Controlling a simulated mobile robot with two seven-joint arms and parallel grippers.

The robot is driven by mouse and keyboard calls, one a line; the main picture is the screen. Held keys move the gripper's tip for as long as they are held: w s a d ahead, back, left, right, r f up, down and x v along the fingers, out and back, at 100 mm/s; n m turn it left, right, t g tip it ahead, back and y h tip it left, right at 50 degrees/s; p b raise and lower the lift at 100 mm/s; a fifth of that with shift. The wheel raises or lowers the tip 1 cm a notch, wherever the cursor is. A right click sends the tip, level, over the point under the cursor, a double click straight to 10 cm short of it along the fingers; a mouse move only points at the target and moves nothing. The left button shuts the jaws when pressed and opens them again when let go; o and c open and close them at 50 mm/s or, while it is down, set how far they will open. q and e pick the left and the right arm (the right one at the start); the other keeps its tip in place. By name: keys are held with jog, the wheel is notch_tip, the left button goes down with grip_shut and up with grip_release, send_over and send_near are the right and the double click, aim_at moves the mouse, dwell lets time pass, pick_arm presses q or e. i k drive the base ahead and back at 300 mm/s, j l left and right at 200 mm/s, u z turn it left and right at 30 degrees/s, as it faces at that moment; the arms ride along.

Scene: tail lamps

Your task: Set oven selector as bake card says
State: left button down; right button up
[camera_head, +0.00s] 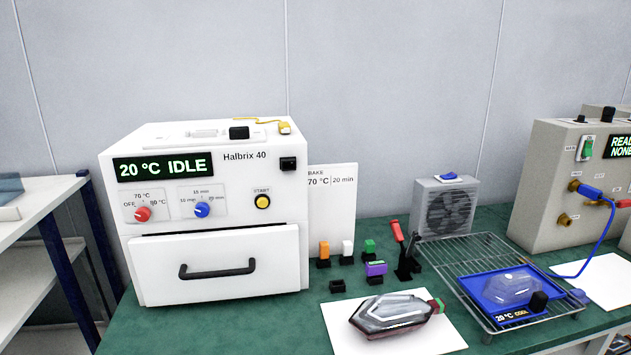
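The white oven (130,240), marked Halbrix 40, stands at the left of the green bench. Its display (163,168) reads 20 °C IDLE. The red temperature selector (143,214) sits among the marks OFF, 70 °C and what looks like 90 °C. The blue time selector (202,210) sits among the 10, 15 and 20 min marks. Both pointers are too small to read surely. A yellow START button (263,202) is to their right. The bake card (332,207) stands upright right of the oven, partly behind it, and reads 70 °C, 20 min. Neither gripper is in view.
The oven's front with its black handle (217,270) is shut. A tail lamp (390,314) lies on a white sheet in front. Small coloured parts, a fan box (446,207) and a wire rack (470,255) with a blue tray stand rightward. A grey tester (545,180) is far right.

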aim_at(143, 214)
jog(key=i+l+u, duration=0.2)
jog(key=l, duration=0.3)
jog(key=l+u, duration=0.25)
jog(key=l, duration=0.25)
jog(key=k+j, duration=0.1)
jog(key=j, duration=2.4)
jog(key=k, duration=0.05)
